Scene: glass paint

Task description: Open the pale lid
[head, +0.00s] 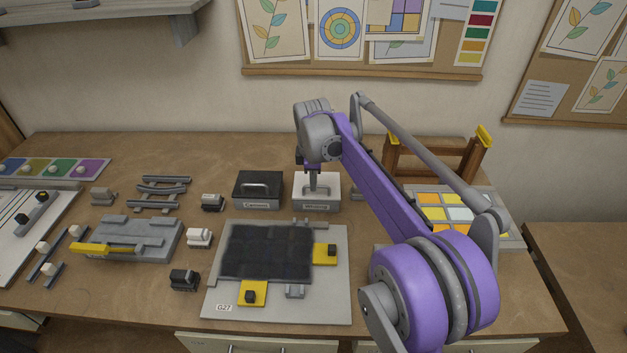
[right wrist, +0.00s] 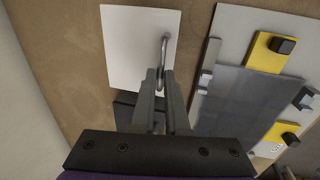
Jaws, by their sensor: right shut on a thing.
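The pale lid (head: 331,183) sits on a small grey box (head: 317,206) at the back middle of the bench. It looks level, and I see no clear gap beneath it. My right gripper (head: 314,190) points down over it and is shut on its metal handle. In the right wrist view the lid (right wrist: 128,50) is a plain white rectangle. There the curved handle (right wrist: 165,45) runs to the fingertips of the right gripper (right wrist: 160,76). The box's inside is hidden. My left gripper is not in view.
A similar box with a dark lid (head: 258,181) stands close on the left. In front lies a grey board with a dark panel (head: 265,252) and yellow clamps (head: 326,253). A rack of coloured tiles (head: 450,214) stands to the right. Small blocks and fixtures fill the left.

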